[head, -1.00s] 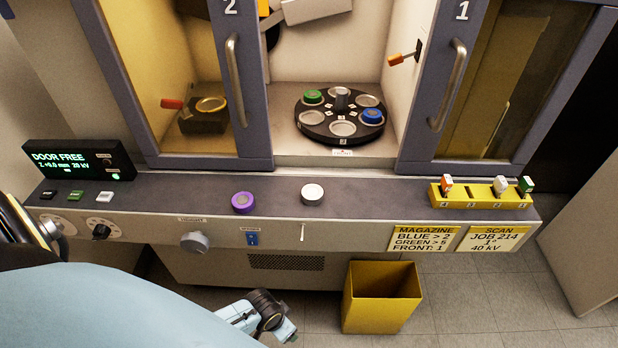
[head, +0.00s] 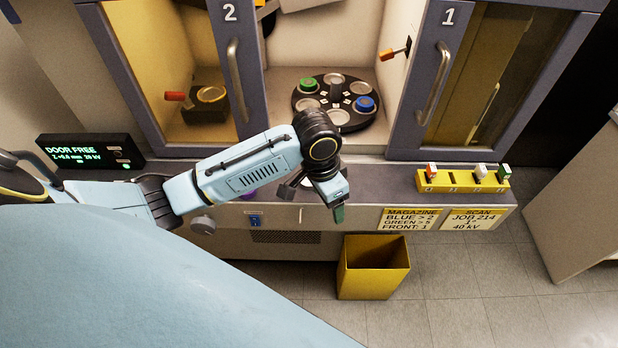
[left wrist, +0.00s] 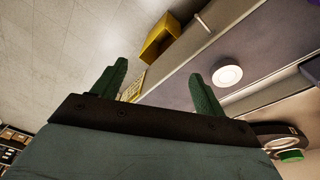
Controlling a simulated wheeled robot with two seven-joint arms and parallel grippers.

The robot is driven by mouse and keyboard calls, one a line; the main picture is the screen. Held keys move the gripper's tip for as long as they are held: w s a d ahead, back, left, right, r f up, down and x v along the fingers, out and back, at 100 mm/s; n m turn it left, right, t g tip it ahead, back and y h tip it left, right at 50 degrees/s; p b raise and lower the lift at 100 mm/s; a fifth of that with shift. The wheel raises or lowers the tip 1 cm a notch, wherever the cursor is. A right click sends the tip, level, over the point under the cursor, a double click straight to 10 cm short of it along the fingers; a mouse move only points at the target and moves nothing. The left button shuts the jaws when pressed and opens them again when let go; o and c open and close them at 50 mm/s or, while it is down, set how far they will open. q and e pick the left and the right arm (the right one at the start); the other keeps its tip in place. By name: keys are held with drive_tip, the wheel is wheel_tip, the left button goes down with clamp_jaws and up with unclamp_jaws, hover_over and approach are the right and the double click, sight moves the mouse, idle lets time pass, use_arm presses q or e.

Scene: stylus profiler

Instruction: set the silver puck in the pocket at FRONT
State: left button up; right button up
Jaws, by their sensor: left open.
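The silver puck (left wrist: 228,74) stands on the ledge in the left wrist view, just beyond one fingertip and outside the gap between the fingers. In the head view my gripper mostly hides it. My left gripper (head: 315,200) is open and empty over the front of the ledge; its two green fingers also show in the left wrist view (left wrist: 158,82). The black round magazine (head: 335,101) sits inside the open chamber. It holds a green-ringed puck (head: 308,85) and a blue puck (head: 364,103). Its front pocket (head: 339,117) looks empty; the FRONT label is hidden behind my arm.
A purple puck (head: 250,194) is partly hidden behind my left arm on the ledge. A yellow rack (head: 463,181) stands at the right of the ledge. A yellow bin (head: 372,268) is on the floor. Doors 2 (head: 232,80) and 1 (head: 435,80) flank the chamber opening.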

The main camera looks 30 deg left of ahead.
use_arm(q)
drive_tip(key=w+a+r+n+g+y, duration=0.1)
drive_tip(key=w+a+r+n, duration=0.1)
drive_tip(key=w+a+r, duration=0.6)
drive_tip(key=f, duration=0.4)
drive_tip(key=a+f, duration=0.1)
drive_tip(key=f, duration=0.9)
drive_tip(key=shift+s+a+f, duration=0.2)
drive_tip(key=shift+a, duration=0.1)
drive_tip(key=shift+c, duration=0.4)
drive_tip(key=c, duration=1)
drive_tip(key=shift+r, duration=0.1)
wheel_tip(320, 180, up, 10)
drive_tip(key=shift+f, duration=0.1)
